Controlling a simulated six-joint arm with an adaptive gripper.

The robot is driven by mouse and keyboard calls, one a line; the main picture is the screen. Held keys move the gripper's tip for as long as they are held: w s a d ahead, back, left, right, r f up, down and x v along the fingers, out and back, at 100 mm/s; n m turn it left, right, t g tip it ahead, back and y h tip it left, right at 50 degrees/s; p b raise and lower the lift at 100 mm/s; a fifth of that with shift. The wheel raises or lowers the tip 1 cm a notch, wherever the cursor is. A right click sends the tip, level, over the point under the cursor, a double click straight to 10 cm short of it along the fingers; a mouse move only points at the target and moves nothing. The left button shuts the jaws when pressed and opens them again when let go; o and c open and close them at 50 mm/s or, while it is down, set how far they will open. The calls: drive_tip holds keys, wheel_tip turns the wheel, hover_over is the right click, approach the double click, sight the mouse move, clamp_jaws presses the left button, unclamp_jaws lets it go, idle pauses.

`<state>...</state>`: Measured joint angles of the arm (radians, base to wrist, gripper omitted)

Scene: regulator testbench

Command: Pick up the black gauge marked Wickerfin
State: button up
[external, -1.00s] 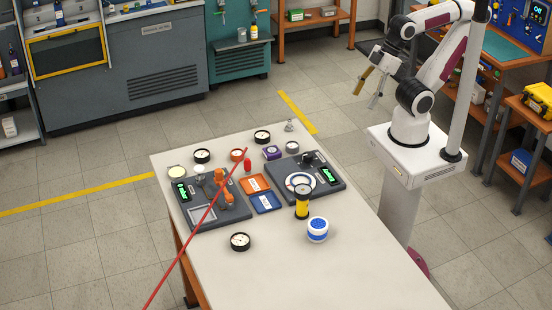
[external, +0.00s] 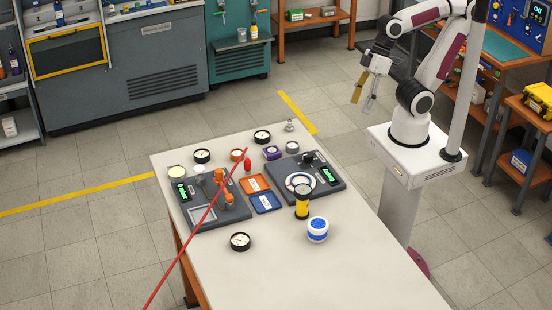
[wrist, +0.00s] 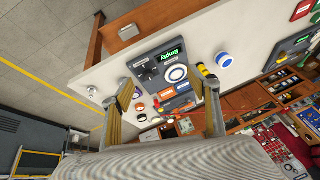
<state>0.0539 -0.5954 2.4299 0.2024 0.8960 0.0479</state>
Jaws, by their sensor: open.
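Three black-rimmed gauges with white faces lie on the table in the external view: one at the back left (external: 202,155), one at the back middle (external: 262,136), and one near the front left (external: 240,242). Their lettering is too small to read, so I cannot tell which is marked Wickerfin. My gripper (external: 364,100) is open and empty, in the air beyond the table's right back edge, apart from all the gauges. In the wrist view my open gripper (wrist: 164,84) has its two fingers spread, with the table beyond them.
Two dark grey test boards stand on the table (external: 330,265), left (external: 235,209) and right (external: 335,187). Orange (external: 254,184) and blue trays (external: 266,203), a yellow-black cylinder (external: 302,203) and a blue-white round part (external: 317,230) are nearby. A red rod (external: 180,253) crosses the external view. The table's front is clear.

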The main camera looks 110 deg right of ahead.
drive_tip(key=w+f+m+t+y, duration=0.25)
drive_tip(key=w+m+y, duration=0.35)
drive_tip(key=w+m, duration=1.5)
drive_tip(key=m+t+h, duration=0.5)
drive_tip(key=m+t, duration=0.1)
drive_tip(key=m, duration=0.4)
approach(202, 153)
drive_tip(key=shift+g+x, duration=0.25)
drive_tip(key=shift+x, duration=0.9)
drive_tip(key=shift+w+r+y, duration=0.1)
drive_tip(key=shift+r+y, duration=0.05)
drive_tip(key=shift+y, duration=0.15)
drive_tip(key=shift+x, duration=1.25)
drive_tip(key=shift+w, duration=0.1)
drive_tip(key=shift+x, duration=2.5)
